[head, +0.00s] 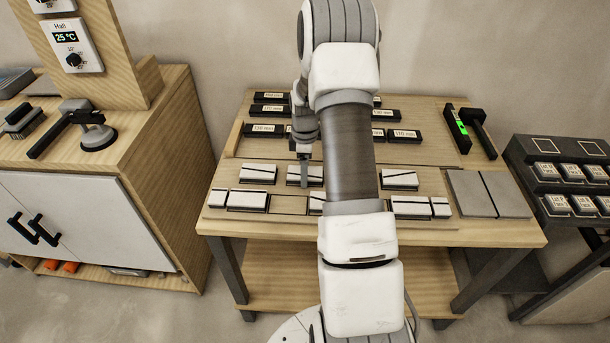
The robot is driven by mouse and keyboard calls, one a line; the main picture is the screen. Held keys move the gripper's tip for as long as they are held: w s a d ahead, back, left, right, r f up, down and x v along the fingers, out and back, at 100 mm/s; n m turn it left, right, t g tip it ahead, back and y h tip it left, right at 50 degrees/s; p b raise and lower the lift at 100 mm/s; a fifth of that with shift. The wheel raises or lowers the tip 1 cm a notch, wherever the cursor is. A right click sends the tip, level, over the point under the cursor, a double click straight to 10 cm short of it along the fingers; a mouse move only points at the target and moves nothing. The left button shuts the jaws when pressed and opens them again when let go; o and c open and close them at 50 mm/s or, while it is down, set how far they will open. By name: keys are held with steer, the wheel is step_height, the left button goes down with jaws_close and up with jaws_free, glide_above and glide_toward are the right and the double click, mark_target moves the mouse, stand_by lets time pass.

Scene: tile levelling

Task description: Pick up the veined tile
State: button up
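Pale tiles with dark lines lie on the wooden table. A back row has a left tile (258,173), a middle tile (315,171) and a right tile (399,180). A front row has a wide left tile (247,201), a wide right tile (410,207) and narrower end pieces. Several look veined, so I cannot tell which one the task means. My gripper (304,178) points down at the middle back tile and overlaps it in view. I cannot tell whether it touches or grips it. My arm hides part of both rows.
An empty tile-sized slot (288,205) shows in the front row. Black labelled blocks (264,130) line the table's back. Large grey slabs (470,193) and a black mallet (479,131) are at right. A cabinet (95,200) stands left, a dark rack (560,165) right.

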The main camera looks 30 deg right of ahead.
steer(key=c, duration=1)
steer(key=shift+c, duration=0.3)
steer(key=shift+r, duration=0.1)
